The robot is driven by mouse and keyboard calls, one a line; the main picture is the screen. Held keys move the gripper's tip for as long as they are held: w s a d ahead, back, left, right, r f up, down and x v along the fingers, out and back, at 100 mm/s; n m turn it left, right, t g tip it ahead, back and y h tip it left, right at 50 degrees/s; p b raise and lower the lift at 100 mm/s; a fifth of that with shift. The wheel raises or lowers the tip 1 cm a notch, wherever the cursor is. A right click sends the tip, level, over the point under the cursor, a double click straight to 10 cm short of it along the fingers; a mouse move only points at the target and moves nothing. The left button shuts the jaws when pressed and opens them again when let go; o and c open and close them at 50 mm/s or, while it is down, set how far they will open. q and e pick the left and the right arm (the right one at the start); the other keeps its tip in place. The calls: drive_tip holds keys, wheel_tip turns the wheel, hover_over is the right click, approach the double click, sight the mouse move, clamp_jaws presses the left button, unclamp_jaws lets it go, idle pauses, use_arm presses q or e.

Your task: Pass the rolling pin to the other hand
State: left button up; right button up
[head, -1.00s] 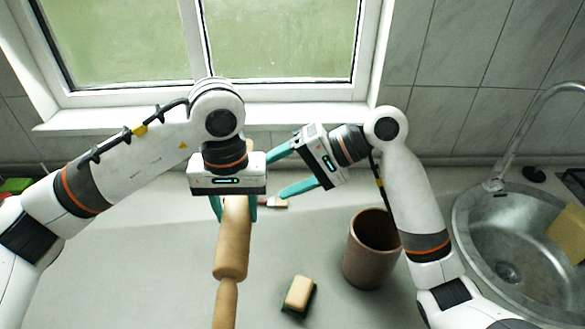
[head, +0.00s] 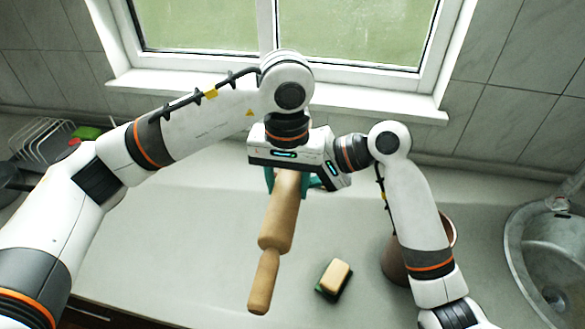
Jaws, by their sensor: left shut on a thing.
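The wooden rolling pin (head: 279,222) hangs over the counter, its near handle pointing down and toward me. My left gripper (head: 287,182) is shut on its far end, with teal fingers on either side of the wood. My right gripper (head: 314,181) is right beside the left one, coming in from the right. Its fingers are mostly hidden behind the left gripper and the pin, so I cannot tell if they touch the pin or how wide they are.
A sponge (head: 336,276) with a green underside lies on the counter right of the pin. A brown pot (head: 393,266) stands partly behind my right arm. The sink (head: 520,243) is at the right, a dish rack (head: 38,140) at the far left. The counter's left middle is clear.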

drive_tip(key=c, duration=0.9)
use_arm(q)
drive_tip(key=o, duration=0.8)
use_arm(e)
drive_tip(key=shift+c, duration=1.2)
use_arm(q)
drive_tip(key=o, duration=0.6)
drive_tip(key=shift+c, duration=0.2)
